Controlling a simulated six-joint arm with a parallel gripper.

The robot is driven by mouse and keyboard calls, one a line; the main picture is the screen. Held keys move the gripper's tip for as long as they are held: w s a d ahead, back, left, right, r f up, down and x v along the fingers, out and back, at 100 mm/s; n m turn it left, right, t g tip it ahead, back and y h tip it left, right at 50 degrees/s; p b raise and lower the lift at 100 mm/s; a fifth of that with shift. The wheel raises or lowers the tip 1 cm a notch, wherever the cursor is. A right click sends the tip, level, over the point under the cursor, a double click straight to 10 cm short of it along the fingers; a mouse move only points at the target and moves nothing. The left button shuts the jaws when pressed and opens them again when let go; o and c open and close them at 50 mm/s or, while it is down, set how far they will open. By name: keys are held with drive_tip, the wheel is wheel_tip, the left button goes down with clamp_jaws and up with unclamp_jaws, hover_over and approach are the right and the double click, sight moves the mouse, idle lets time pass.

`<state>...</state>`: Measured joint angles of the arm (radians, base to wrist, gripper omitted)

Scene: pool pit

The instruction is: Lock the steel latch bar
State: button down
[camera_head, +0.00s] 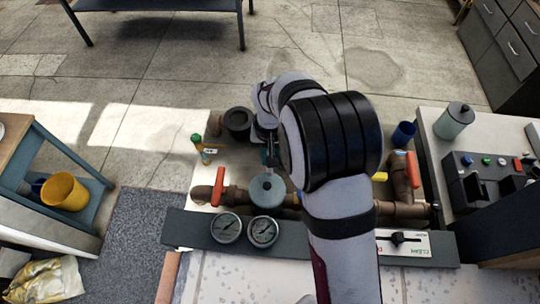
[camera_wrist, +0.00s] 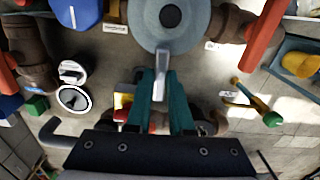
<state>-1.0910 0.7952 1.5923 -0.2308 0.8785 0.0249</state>
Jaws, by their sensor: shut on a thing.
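My gripper (camera_wrist: 161,84) has teal fingers, seen in the wrist view closed around a narrow light-grey metal bar (camera_wrist: 162,57), which looks like the steel latch bar. The bar points toward a round grey lid with a dark centre (camera_wrist: 170,16) and appears to overlap its near edge. I cannot tell whether it touches the lid. In the head view the gripper (camera_head: 268,157) is just behind the same grey lid (camera_head: 268,188).
Brown pipes with red handles (camera_head: 218,186) (camera_head: 412,170) flank the lid. Two gauges (camera_head: 226,228) (camera_head: 263,232) sit in front. A green-and-yellow tool (camera_head: 203,150) stands to the left. A grey bottle (camera_head: 454,121) and a switch box (camera_head: 492,178) are at right.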

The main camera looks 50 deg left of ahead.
drive_tip(key=shift+m, duration=0.4)
drive_tip(key=c, duration=0.8)
unclamp_jaws()
wheel_tip(320, 180, up, 16)
drive_tip(key=shift+f, duration=0.1)
